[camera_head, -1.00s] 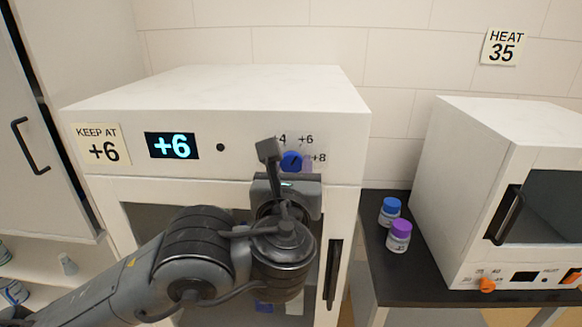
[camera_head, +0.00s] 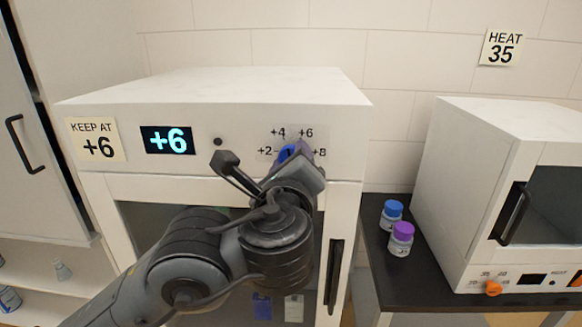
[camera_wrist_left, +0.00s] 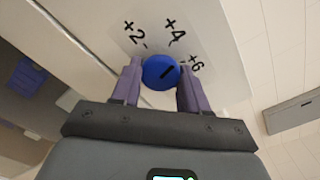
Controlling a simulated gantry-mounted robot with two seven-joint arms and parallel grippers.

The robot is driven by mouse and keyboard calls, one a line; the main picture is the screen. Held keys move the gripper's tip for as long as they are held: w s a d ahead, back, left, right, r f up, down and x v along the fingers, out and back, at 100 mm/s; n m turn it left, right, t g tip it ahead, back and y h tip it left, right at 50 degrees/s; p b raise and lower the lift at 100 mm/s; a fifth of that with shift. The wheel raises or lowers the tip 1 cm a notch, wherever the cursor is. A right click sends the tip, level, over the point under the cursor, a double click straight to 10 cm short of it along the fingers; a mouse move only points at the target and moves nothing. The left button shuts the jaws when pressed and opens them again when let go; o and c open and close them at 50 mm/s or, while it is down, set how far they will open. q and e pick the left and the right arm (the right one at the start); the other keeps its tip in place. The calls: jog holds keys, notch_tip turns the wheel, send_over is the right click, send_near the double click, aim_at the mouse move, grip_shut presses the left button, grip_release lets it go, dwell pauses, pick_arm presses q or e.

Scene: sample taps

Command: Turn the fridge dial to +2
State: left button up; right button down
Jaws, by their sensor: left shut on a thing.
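The fridge (camera_head: 210,92) is a white box with a display (camera_head: 167,140) reading +6. Its blue dial (camera_head: 286,153) is on the front panel, ringed by the marks +2, +4, +6 and +8, and is partly hidden by my gripper. My left gripper (camera_head: 296,158) is at the dial, tilted. In the left wrist view, its purple fingers (camera_wrist_left: 160,78) are on both sides of the dial (camera_wrist_left: 157,70), closed on it. The dark line on the dial points between +4 and +6, nearer +6. My right gripper is out of view.
A note (camera_head: 97,141) on the fridge reads KEEP AT +6. To the right, a blue-capped jar (camera_head: 391,214) and a purple-capped jar (camera_head: 400,240) stand on a black worktop beside a white oven (camera_head: 465,200) with orange knobs. A HEAT 35 note (camera_head: 502,47) is on the wall.

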pick_arm(q)
jog(key=shift+r+n+b, duration=0.1)
jog(key=shift+n+b, duration=2.4)
jog(key=shift+n, duration=5.2)
jog(key=o, duration=1)
jog(key=shift+s, duration=0.1)
